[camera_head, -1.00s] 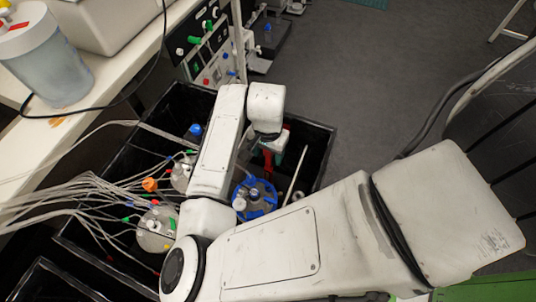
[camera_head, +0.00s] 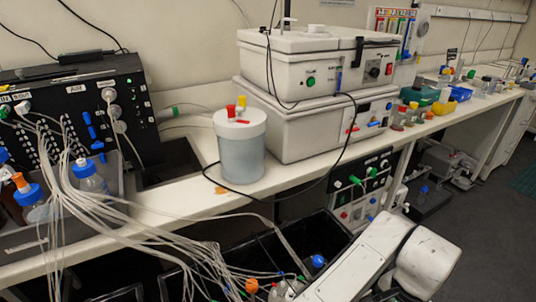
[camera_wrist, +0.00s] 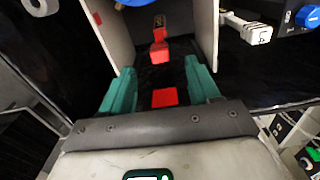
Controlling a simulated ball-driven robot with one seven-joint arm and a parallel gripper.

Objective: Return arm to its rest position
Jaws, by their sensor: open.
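My arm (camera_head: 365,262) shows at the lower right of the head view, over the edge of the black bin; its gripper end is out of that view. In the wrist view my gripper (camera_wrist: 160,88) is open, its two teal fingers spread apart. A red piece (camera_wrist: 159,50) and a red square (camera_wrist: 164,97) show in the gap between the fingers, and I cannot tell what they belong to. Nothing is visibly clamped. Pale upright panels (camera_wrist: 108,32) stand close on both sides of the fingers.
A black bin (camera_head: 322,228) with tubed bottles sits below the bench (camera_head: 190,196). The bench carries a lidded container (camera_head: 240,150) and stacked white devices (camera_head: 305,130). Many tubes (camera_head: 130,228) hang at the left. A blue round part (camera_wrist: 309,16) is at the wrist view's upper right.

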